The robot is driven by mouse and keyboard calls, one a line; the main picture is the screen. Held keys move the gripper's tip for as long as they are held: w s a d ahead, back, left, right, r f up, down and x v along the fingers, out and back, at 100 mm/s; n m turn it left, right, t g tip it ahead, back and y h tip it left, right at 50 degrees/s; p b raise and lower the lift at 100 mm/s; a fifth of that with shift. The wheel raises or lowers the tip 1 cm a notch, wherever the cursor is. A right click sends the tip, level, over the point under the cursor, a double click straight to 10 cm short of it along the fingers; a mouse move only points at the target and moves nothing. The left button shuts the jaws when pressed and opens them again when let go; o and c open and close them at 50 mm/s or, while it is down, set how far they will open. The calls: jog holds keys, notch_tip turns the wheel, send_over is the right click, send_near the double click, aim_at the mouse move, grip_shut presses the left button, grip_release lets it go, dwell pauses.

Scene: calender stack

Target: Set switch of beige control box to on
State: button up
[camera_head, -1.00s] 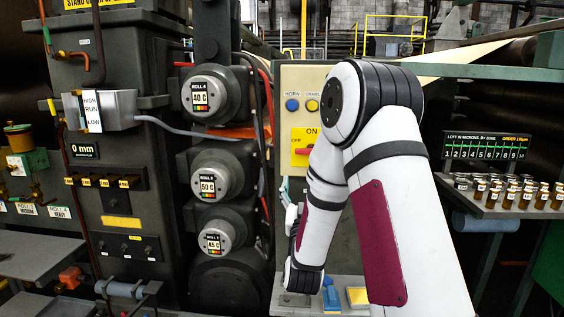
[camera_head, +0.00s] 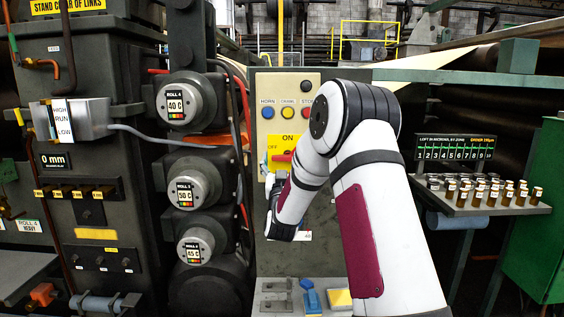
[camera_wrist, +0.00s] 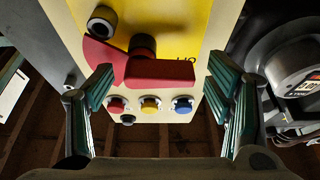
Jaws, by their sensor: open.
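The beige control box (camera_head: 262,215) stands in the middle of the head view, partly behind my arm. Its yellow plate (camera_head: 272,140) is marked ON at the top and OFF at the left. The red switch handle (camera_head: 282,158) lies roughly across this plate, partly hidden by my arm. In the wrist view, the red handle (camera_wrist: 160,72) and its dark hub lie between the fingers of my gripper (camera_wrist: 162,80). The fingers are open, one on each side, with gaps visible. In the head view, my gripper (camera_head: 267,176) is mostly hidden, close to the box front.
Blue (camera_head: 267,112), yellow (camera_head: 287,112) and red (camera_head: 307,112) buttons and a black knob sit above the plate. Roll gauges (camera_head: 180,103) and a cable stand close on the left. A shelf of small bottles (camera_head: 485,195) is at the right.

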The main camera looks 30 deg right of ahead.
jog(key=shift+w+d, duration=0.1)
jog(key=c, duration=1.2)
jog(key=shift+o, duration=0.2)
